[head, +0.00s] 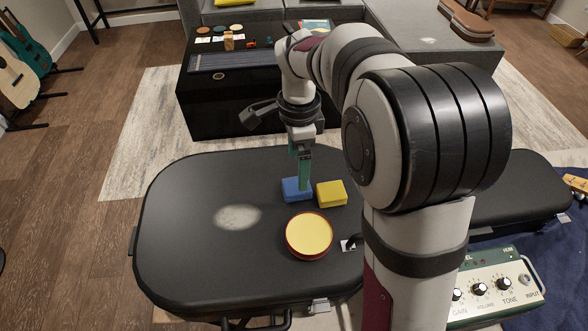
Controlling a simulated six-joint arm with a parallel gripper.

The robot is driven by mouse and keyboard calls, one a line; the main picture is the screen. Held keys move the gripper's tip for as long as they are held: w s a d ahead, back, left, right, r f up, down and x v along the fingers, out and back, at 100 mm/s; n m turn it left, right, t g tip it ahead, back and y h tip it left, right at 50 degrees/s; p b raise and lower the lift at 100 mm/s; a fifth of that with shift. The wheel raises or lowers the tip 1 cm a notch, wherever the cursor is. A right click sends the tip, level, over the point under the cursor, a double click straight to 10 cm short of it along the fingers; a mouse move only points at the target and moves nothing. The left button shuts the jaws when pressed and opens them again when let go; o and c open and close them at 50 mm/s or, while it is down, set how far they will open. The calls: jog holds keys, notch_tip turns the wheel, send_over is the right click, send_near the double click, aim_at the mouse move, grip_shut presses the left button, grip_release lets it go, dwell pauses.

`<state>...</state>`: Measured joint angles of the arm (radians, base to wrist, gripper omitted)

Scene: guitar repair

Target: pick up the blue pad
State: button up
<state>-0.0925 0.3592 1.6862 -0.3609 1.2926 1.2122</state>
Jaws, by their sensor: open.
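The blue pad (291,190) is a small block lying flat on the black case (180,240), near the middle of the picture. My gripper (303,186) points straight down over the blue pad's right part, and its green fingers hide some of it. The jaws are open. From this angle I cannot tell whether the fingers touch the pad or reach around its sides.
A yellow block (332,194) lies just right of the blue pad, close to my fingers. A round red tin with a yellow top (309,235) stands in front. An amplifier panel with knobs (492,285) is at lower right. The case's left side is clear.

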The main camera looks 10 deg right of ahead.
aim_at(296, 185)
notch_tip(296, 185, down, 6)
jog(key=shift+a+f, duration=0.1)
jog(key=shift+f, duration=0.15)
jog(key=c, duration=1.4)
jog(key=r, duration=0.4)
jog(key=shift+s+d+r, duration=0.1)
jog(key=shift+d+r, duration=0.15)
jog(key=shift+r, duration=0.05)
jog(key=s+d+r, duration=0.1)
jog(key=d+r, duration=0.1)
jog(key=d, duration=0.1)
jog(key=s+d+r, duration=0.2)
jog(key=d, duration=0.1)
jog(key=s+d+r, duration=0.1)
jog(key=d+r, duration=0.1)
jog(key=d, duration=0.2)
jog(key=shift+s+r, duration=0.25)
jog(key=shift+s, duration=0.15)
